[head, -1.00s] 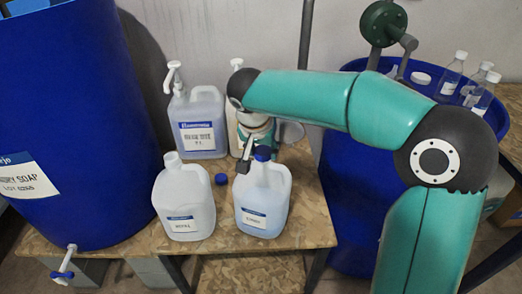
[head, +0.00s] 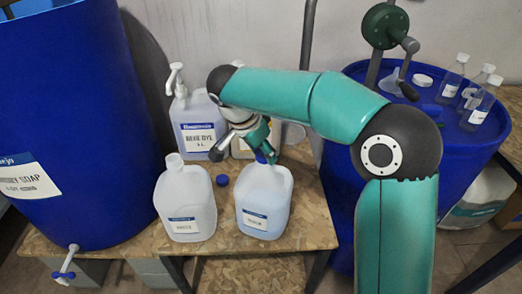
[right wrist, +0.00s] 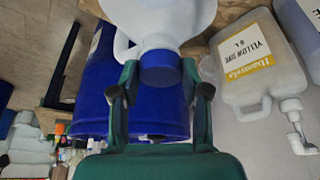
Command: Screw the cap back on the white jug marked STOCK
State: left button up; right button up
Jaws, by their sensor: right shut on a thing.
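Two white jugs stand side by side on the wooden table. The right jug (head: 263,200) has a blue cap (head: 263,157) at its neck; its blue-and-white label is too blurred to read. The left jug (head: 185,200) has an open neck, and its label is also hard to read. A loose blue cap (head: 222,180) lies on the table between them. My right gripper (head: 259,150) is at the right jug's neck. In the right wrist view its fingers (right wrist: 158,88) are shut on the blue cap (right wrist: 160,68), which sits at the jug's neck. My left gripper is out of view.
A pump jug labelled blue dye (head: 198,125) and a yellow dye jug (right wrist: 262,65) stand behind. A large blue soap drum (head: 75,120) is at left. Another blue drum (head: 345,215) at right carries small bottles (head: 479,103) and a hand crank (head: 391,27).

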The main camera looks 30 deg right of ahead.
jog(key=m+p, duration=0.1)
jog(key=m, duration=0.1)
jog(key=m+g, duration=0.1)
jog(key=m, duration=0.1)
jog(key=shift+w+g+p, duration=0.15)
jog(key=shift+g+p, duration=0.15)
jog(key=shift+p, duration=0.05)
jog(key=shift+m, duration=0.6)
jog(key=o, duration=0.5)
